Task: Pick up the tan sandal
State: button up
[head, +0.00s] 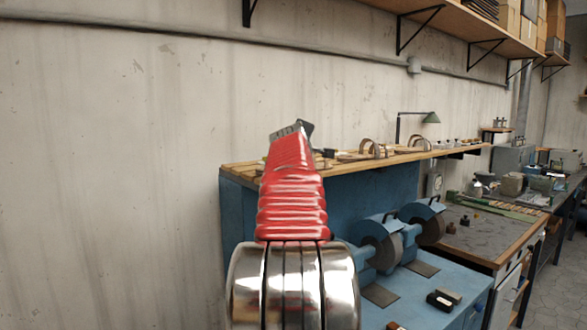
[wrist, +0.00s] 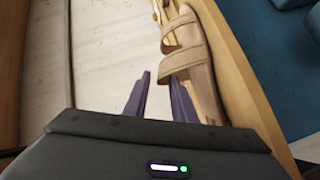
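A tan sandal (wrist: 202,84) with broad straps lies on the wooden ledge, on the right of the wrist view. Its near end passes behind the right finger and my wrist housing. My gripper (wrist: 159,76) is open, with two dark purple fingers apart and nothing seen between them. The right fingertip is close to the sandal's left side; I cannot tell if they touch. In the head view my gripper (head: 292,130) is above the ledge's left end, mostly hidden by my red arm. I cannot make out the tan sandal there.
The wooden ledge (head: 235,172) tops a blue cabinet (head: 238,235) along the concrete wall (head: 110,150). Arched pieces (head: 371,147) and a green lamp (head: 432,117) are farther along it. Blue grinding machines (head: 385,240) stand below. An overhead shelf (head: 455,28) holds boxes.

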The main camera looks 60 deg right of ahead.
grip_shut()
dwell(0.4)
notch_tip(320, 180, up, 10)
dwell(0.8)
jog(key=shift+c, duration=2.4)
grip_release()
jog(key=shift+s, duration=0.15)
grip_shut()
